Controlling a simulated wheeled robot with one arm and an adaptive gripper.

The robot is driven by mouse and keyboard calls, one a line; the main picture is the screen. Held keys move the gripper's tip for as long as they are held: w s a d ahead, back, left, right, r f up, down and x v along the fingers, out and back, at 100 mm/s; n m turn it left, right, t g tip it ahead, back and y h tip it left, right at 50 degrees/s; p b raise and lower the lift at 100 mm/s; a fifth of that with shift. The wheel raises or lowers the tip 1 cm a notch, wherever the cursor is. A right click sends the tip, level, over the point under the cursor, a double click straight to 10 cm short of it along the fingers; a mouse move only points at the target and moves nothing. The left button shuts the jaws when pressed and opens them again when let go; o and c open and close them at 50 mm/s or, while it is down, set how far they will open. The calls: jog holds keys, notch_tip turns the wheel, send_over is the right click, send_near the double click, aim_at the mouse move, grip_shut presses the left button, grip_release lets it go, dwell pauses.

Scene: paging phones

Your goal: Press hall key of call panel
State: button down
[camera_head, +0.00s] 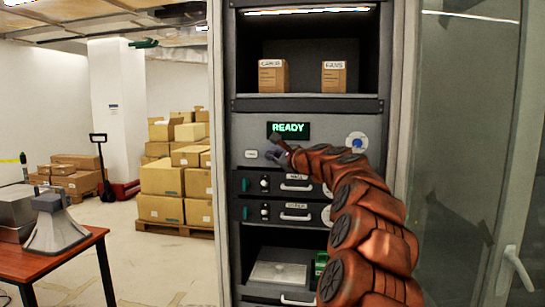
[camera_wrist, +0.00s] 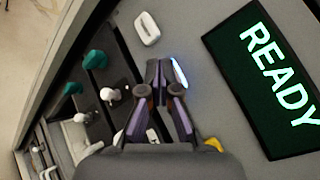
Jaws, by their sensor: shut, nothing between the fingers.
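The call panel (camera_head: 320,130) is a grey rack face with a green READY display (camera_head: 289,130); the display also shows large in the wrist view (camera_wrist: 268,80). A small white key (camera_head: 251,154) sits left below the display, and a white rounded key (camera_wrist: 147,28) shows in the wrist view. I cannot read its label. My gripper (camera_head: 274,147) is shut and empty just below the display's left end. In the wrist view its fingertips (camera_wrist: 164,66) are together, with a bright bluish-white strip (camera_wrist: 180,73) beside them, partly hidden. I cannot tell whether the tips touch the panel.
A round blue-centred knob (camera_head: 357,142) is at the panel's right. Drawer units with handles (camera_head: 296,188) lie below, and two small boxes (camera_head: 273,76) (camera_head: 334,77) stand on the shelf above. A glass door (camera_head: 465,150) is right; a table (camera_head: 60,262) is at left.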

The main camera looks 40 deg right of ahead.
jog(key=shift+s+a, duration=0.1)
jog(key=shift+a, duration=0.05)
jog(key=s+a, duration=0.3)
jog(key=a, duration=0.2)
jog(key=shift+s+b, duration=0.2)
jog(key=shift+b, duration=0.2)
dwell(0.4)
dwell(0.4)
